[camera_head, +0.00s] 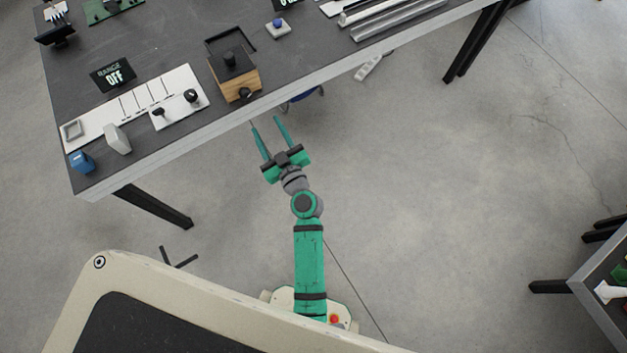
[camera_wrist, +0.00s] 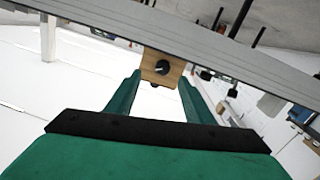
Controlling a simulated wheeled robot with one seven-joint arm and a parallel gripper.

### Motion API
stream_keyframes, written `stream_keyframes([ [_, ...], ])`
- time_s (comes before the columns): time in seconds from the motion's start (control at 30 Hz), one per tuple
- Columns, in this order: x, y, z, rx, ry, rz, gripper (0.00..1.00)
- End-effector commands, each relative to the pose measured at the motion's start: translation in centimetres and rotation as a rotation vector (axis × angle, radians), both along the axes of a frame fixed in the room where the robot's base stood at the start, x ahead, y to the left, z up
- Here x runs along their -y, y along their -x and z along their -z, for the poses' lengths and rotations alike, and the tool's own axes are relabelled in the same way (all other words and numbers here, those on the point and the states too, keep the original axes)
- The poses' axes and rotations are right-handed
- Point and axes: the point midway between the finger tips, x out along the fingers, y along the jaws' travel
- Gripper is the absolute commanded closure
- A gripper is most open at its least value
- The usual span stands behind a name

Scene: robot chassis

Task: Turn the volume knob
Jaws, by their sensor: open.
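A small wooden box (camera_head: 236,84) with a black top stands at the table's front edge in the head view. A black round knob (camera_head: 245,94) sits on its front face; it also shows in the wrist view (camera_wrist: 162,67), on the wooden face. I take it for the volume knob, but no label is readable. My gripper (camera_head: 265,120) is open and empty, just off the table's front edge, its fingers pointing toward the box. In the wrist view the knob appears between and beyond the fingers (camera_wrist: 160,78), apart from them.
The dark table (camera_head: 170,55) has a thick grey edge. Left of the box lies a white panel (camera_head: 135,105) with sliders and two black knobs. A "RANGE OFF" display (camera_head: 113,75) stands behind it. Metal bars (camera_head: 400,18) lie to the right. The floor around my arm is open.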

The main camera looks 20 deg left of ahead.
Motion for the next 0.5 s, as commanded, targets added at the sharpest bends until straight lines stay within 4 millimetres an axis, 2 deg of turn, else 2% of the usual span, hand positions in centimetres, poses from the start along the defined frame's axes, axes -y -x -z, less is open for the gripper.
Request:
stream_keyframes([
  [0.5,7.2,3.8,3.8,-0.122,0.034,0.175,0.52],
])
